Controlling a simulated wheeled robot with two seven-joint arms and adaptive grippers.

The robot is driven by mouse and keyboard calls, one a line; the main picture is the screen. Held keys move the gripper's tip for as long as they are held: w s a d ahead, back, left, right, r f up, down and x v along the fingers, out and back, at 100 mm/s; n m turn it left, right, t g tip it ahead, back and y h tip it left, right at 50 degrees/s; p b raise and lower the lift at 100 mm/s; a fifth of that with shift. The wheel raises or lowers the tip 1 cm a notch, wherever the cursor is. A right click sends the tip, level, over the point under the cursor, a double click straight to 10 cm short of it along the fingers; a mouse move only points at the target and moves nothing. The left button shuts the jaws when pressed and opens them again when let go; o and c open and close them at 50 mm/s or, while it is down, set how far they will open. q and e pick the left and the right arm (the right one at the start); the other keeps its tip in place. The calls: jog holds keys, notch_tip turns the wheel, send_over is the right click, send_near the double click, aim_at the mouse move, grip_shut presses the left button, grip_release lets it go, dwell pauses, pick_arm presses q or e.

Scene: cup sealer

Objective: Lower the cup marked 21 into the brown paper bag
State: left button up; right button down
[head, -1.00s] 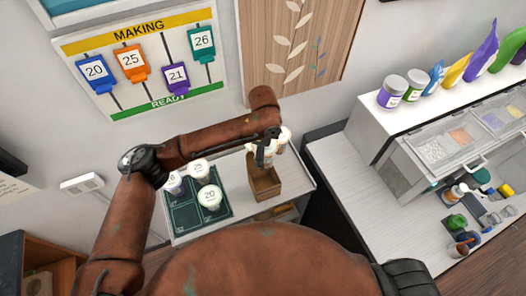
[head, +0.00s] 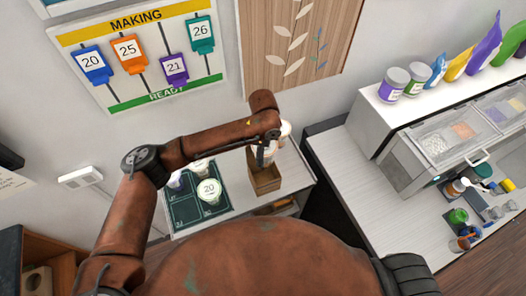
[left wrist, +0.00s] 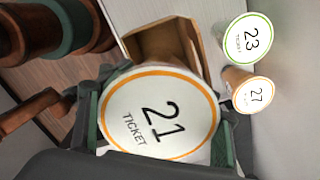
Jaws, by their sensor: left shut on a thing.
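My left gripper (head: 264,158) is shut on the cup marked 21 (left wrist: 160,116), which has a white lid with an orange rim. In the left wrist view the gripper's fingers lie on both sides of the lid. The brown paper bag (head: 265,183) stands open on the white counter, directly below the gripper in the head view. In the left wrist view the bag (left wrist: 190,22) shows behind the cup, which covers much of its opening. I cannot tell how deep the cup's bottom is relative to the bag's rim. My right gripper is not in view.
Cups marked 23 (left wrist: 248,38) and 27 (left wrist: 254,95) stand close beside the bag. A dark green tray (head: 185,218) left of the bag holds the cup marked 20 (head: 209,191) and other cups. The wall is close behind; a counter with machine (head: 400,130) is at right.

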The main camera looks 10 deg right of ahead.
pick_arm(q)
notch_tip(320, 180, down, 13)
jog(key=b, duration=0.4)
jog(key=shift+s+r, duration=0.2)
jog(key=shift+s, duration=0.15)
dwell(1.6)
jog(key=shift+a, duration=0.15)
jog(key=o, duration=1.8)
jog(key=shift+c, duration=0.2)
jog(key=shift+f, duration=0.1)
jog(key=r, duration=1.3)
jog(key=shift+w+r, duration=0.2)
